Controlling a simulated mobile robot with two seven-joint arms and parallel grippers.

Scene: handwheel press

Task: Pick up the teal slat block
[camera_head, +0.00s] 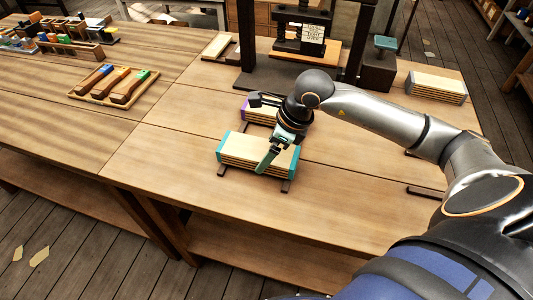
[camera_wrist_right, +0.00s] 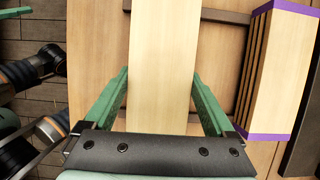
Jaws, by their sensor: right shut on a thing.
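The teal slat block (camera_head: 229,149), a stack of pale slats with teal ends, lies over two dark strips on the bench in the head view. Whether it touches them is hard to tell. My right gripper (camera_head: 268,158) is over its middle from above. In the right wrist view the block's pale top (camera_wrist_right: 162,60) runs between the green fingers of my right gripper (camera_wrist_right: 162,100), one on each side, shut on it. Its teal ends are not seen there. A green finger-like piece (camera_wrist_right: 15,12) at the left edge may be part of my left gripper; its opening cannot be told.
A purple-ended slat block (camera_wrist_right: 268,80) lies close behind, partly hidden by my right arm in the head view. Farther back stand the press (camera_head: 300,40) and a grey-ended slat block (camera_head: 436,87). A tool tray (camera_head: 78,97) is left. Bench to the front left is clear.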

